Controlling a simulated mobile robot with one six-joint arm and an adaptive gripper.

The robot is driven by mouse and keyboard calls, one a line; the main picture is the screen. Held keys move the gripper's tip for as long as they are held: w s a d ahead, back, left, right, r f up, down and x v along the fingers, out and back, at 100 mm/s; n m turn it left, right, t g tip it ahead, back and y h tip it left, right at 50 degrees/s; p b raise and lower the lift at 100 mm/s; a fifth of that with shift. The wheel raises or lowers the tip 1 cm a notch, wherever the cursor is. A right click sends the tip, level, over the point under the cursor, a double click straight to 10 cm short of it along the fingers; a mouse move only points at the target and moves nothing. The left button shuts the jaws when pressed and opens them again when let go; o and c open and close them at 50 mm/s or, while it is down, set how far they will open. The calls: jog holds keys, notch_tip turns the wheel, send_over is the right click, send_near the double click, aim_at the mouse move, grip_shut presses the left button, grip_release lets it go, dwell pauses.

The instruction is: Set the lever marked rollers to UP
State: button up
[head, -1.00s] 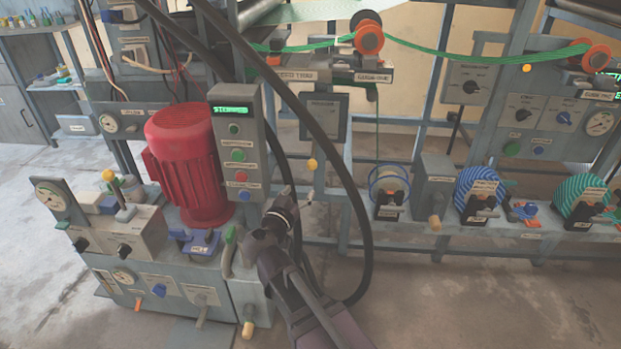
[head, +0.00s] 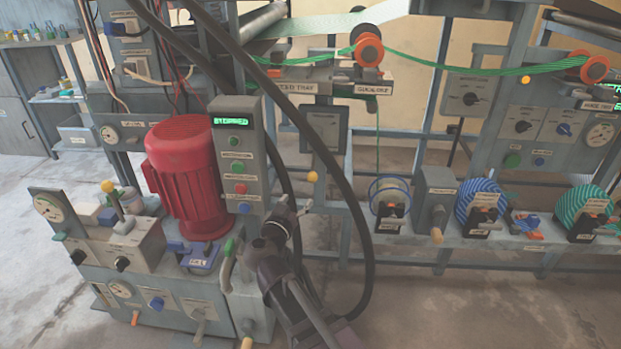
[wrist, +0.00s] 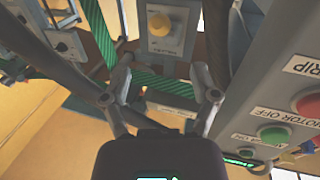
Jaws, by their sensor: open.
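A dark grey panel (head: 324,128) with a small label too blurred to read hangs on the frame behind the black hoses. A lever with a yellow knob (head: 312,177) hangs down below it. I take it for the rollers lever, but cannot confirm the marking. My gripper (head: 303,207) is just below and slightly left of the knob in the head view, apart from it. In the wrist view my open, empty gripper (wrist: 160,75) has its fingers spread. A yellow knob (wrist: 160,25) on a grey panel shows beyond the fingertips, between them.
A control box (head: 238,160) with several buttons stands left of my gripper; its side (wrist: 270,100) fills the wrist view's right. Thick black hoses (head: 355,220) arch close to my arm. A red motor (head: 188,170) stands left. A spool (head: 390,190) is right of the lever.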

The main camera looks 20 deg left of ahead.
aim_at(309, 180)
jog(key=w, duration=1.1)
jog(key=shift+w+d, duration=0.2)
jog(key=shift+c, duration=0.2)
grip_shut()
jog(key=shift+a, duration=0.2)
jog(key=shift+s+r, duration=0.1)
